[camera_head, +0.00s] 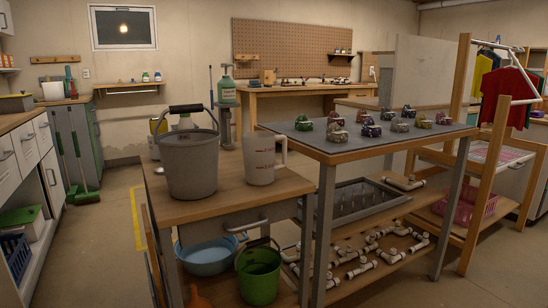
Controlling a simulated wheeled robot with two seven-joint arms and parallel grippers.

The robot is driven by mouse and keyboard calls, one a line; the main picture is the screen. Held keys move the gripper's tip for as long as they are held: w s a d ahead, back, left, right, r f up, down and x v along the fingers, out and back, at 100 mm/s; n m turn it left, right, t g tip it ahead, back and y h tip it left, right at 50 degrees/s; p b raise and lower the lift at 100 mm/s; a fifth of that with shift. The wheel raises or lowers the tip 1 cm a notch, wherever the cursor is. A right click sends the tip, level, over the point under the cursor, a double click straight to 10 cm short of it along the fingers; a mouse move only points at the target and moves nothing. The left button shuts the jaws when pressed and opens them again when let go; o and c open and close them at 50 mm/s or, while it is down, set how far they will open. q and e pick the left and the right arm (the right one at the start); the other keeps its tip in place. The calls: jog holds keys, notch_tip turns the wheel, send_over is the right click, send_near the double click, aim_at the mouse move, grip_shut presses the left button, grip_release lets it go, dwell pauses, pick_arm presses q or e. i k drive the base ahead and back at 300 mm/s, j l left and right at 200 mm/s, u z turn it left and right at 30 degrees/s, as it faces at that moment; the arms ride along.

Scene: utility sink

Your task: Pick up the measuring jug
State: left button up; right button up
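The measuring jug (260,161) is a whitish translucent jug with reddish markings and a handle on its right side. It stands upright on the wooden top of a low cabinet (215,207), near its right end. A grey bucket (191,165) with a dark raised handle stands just left of the jug. Neither of my grippers shows in the head view.
A taller table (352,151) with several small patterned items stands close on the jug's right. A blue basin (208,256) and green bucket (259,275) sit below. Open floor lies to the left.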

aim_at(258, 147)
jog(key=i+l+z, duration=0.15)
jog(key=i+l, duration=0.2)
jog(key=i+j+z, duration=0.1)
jog(key=i+j, duration=0.2)
jog(key=i, duration=0.25)
jog(key=l+z, duration=0.05)
